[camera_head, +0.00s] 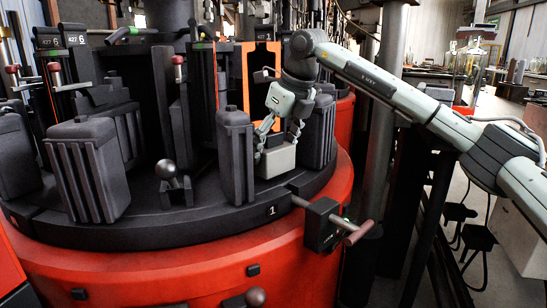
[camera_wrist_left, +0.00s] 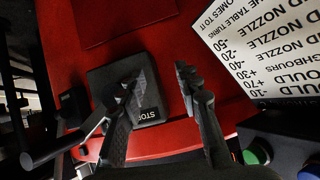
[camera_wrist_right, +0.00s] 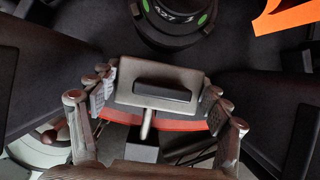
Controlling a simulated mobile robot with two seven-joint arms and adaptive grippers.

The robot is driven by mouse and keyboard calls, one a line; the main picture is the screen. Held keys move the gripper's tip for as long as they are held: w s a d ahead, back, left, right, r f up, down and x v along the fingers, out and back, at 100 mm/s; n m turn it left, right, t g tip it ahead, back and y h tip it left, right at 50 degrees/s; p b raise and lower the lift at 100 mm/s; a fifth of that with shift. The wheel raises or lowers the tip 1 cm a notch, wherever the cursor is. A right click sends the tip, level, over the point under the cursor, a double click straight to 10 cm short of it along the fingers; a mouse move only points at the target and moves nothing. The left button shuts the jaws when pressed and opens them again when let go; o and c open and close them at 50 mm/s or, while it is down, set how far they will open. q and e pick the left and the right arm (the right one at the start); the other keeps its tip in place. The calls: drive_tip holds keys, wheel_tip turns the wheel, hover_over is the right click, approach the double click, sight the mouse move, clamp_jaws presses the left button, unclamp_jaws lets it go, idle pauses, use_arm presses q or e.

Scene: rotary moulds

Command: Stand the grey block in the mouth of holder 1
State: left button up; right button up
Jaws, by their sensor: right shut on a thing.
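The grey block (camera_head: 278,160) is low between two dark ribbed uprights above the black rim marked "1", which I take as holder 1 (camera_head: 272,210). My right gripper (camera_head: 280,136) comes from above and is shut on the block's two ends. In the right wrist view the block (camera_wrist_right: 145,78), with a dark slot across its face, sits between the fingertips (camera_wrist_right: 160,98). I cannot tell whether its underside touches the holder. My left gripper (camera_wrist_left: 160,80) is open and empty in the left wrist view, with one finger overlapping a black box labelled STOP (camera_wrist_left: 105,80).
Ribbed dark uprights (camera_head: 237,155) stand close on the left and right (camera_head: 319,130) of the block. A ball-topped lever (camera_head: 166,170) is further left on the black ring. A handle box (camera_head: 322,222) juts from the rim. A lettered white board (camera_wrist_left: 265,45) is beside my left gripper.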

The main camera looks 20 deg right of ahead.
use_arm(q)
drive_tip(key=shift+w+d+r, duration=0.25)
drive_tip(key=shift+r, duration=0.15)
use_arm(e)
drive_tip(key=shift+f, duration=0.75)
use_arm(q)
drive_tip(key=shift+d+t+h, duration=0.1)
drive_tip(key=shift+t+h, duration=0.2)
use_arm(e)
drive_tip(key=o, duration=1.9)
drive_tip(key=shift+f, duration=0.15)
use_arm(q)
drive_tip(key=s+a+f+g, duration=0.1)
drive_tip(key=s+a+f+g+y, duration=0.1)
drive_tip(key=a+f, duration=0.1)
drive_tip(key=shift+s+y+p, duration=0.15)
drive_tip(key=shift+y+p, duration=0.15)
drive_tip(key=shift+p, duration=0.05)
use_arm(e)
drive_tip(key=v, duration=1.2)
